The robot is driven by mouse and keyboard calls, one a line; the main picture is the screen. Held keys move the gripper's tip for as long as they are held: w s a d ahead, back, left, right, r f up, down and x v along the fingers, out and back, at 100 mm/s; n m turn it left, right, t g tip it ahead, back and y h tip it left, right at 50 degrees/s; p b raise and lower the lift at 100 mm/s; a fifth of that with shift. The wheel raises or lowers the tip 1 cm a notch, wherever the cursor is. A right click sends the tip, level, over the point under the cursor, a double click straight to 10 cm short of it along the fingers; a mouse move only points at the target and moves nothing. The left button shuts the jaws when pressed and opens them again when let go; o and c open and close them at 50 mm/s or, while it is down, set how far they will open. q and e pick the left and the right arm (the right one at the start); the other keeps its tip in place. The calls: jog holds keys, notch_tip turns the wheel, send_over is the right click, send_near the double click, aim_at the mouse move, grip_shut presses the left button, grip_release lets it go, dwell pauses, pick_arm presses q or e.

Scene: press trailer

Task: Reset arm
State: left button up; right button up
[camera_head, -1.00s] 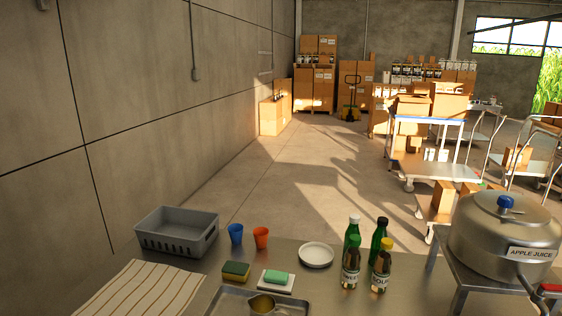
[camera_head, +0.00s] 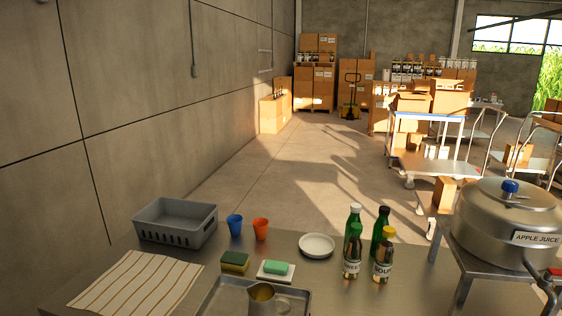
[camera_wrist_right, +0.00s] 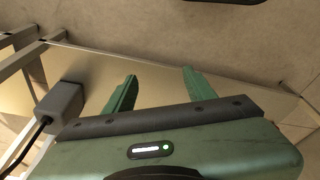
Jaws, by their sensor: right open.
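My right gripper (camera_wrist_right: 160,92) shows in the right wrist view with its two green fingers spread apart and nothing between them. A pale surface and a brown panel lie beyond the fingertips. Neither of my arms or grippers shows in the head view, and my left gripper is in no view.
A juice pot (camera_head: 508,225) stands right.

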jog(key=s+d+f+b, duration=0.1)
jog(key=s+f+b, duration=0.1)
jog(key=s+f, duration=0.7)
jog(key=s+d+f+g+b, duration=0.1)
jog(key=s+d+f+b, duration=0.1)
jog(key=s+f, duration=0.7)
notch_tip(320, 180, down, 6)
jog(key=shift+f+b, duration=0.1)
jog(key=shift+b, duration=0.25)
jog(key=shift+d, duration=0.1)
